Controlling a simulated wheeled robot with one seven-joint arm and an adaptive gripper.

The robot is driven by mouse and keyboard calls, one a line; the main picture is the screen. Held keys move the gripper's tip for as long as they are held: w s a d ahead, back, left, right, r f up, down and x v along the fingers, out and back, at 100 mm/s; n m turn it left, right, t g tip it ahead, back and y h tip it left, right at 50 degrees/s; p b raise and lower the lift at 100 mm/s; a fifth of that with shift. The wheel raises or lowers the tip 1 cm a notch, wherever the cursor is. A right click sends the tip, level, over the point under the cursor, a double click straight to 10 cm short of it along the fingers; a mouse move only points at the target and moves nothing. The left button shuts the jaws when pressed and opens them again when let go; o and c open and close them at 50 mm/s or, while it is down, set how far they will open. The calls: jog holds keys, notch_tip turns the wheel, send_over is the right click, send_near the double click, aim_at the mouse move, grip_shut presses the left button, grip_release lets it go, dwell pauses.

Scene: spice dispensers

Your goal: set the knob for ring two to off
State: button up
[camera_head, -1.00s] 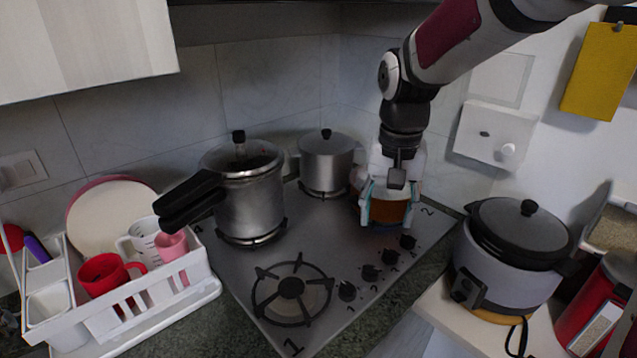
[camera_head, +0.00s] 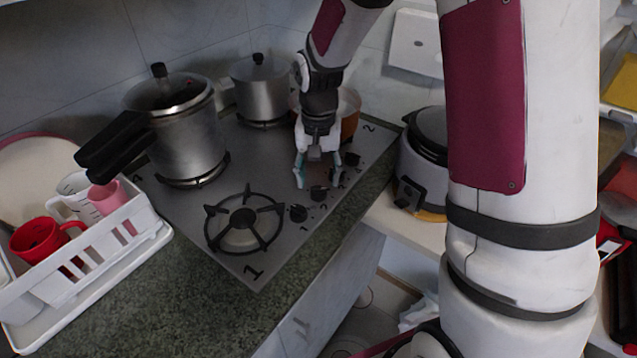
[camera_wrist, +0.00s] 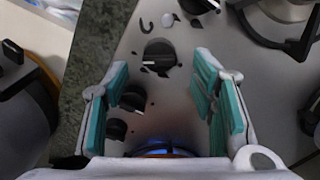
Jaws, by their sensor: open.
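Several black knobs run along the hob's front edge: one (camera_head: 298,213) nearest ring one, one (camera_head: 318,193) beside it, then one (camera_head: 337,173) and one (camera_head: 352,159) toward the label 2 (camera_head: 368,127). I cannot read which belongs to ring two. My gripper (camera_head: 317,180) is open and empty, pointing down over the knob row. In the wrist view, a knob (camera_wrist: 160,55) with a white mark shows ahead between the fingers (camera_wrist: 165,90). Two more knobs (camera_wrist: 132,97) (camera_wrist: 115,130) lie near the left finger. A blue glow (camera_wrist: 160,147) shows under the orange pot.
The orange pot (camera_head: 350,118) stands behind my gripper, by the label 2. A pressure cooker (camera_head: 183,135) and a steel pot (camera_head: 265,92) stand at the back. Ring one (camera_head: 243,222) is bare. A rice cooker (camera_head: 415,180) stands right; a dish rack (camera_head: 125,220) is left.

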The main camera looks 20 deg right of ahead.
aim_at(318, 188)
jog(key=shift+f, duration=1.6)
jog(key=c, duration=1.2)
jog(key=shift+o, duration=0.2)
